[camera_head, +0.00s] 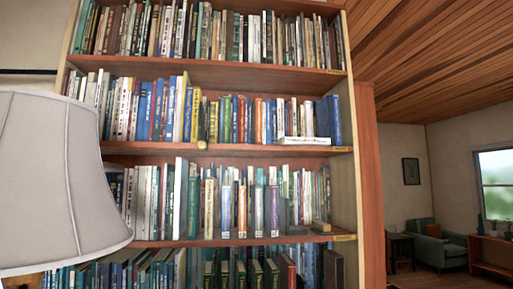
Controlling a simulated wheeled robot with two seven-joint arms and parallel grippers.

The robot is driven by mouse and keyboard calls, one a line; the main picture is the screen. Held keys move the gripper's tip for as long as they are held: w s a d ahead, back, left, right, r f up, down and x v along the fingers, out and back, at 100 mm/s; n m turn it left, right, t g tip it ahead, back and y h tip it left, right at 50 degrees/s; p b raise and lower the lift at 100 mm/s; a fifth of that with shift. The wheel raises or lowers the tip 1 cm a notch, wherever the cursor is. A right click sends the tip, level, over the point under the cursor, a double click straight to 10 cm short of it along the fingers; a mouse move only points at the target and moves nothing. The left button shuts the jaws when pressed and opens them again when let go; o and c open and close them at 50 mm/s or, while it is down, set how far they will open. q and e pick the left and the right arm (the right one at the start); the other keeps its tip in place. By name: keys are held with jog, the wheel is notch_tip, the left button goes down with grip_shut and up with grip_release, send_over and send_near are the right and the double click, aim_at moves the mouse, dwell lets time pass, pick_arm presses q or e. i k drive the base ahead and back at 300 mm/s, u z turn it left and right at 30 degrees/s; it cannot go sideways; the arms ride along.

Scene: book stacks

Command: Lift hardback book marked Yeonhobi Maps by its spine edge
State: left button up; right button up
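A tall wooden bookcase (240,150) fills the middle of the head view, with upright books packed on several shelves. The spine lettering is too small to read, so I cannot tell which book is marked Yeonhobi Maps. Neither of my grippers is in view.
A large pale lampshade (55,185) stands close at the left and covers the left ends of the lower shelves. A white book (303,141) lies flat on the second shelf's right. Back right are a green armchair (438,247) and a window (495,185). Open room lies right of the bookcase.

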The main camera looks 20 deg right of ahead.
aim_at(283, 140)
jog(key=u, duration=0.1)
jog(key=i, duration=0.95)
jog(key=z, duration=0.3)
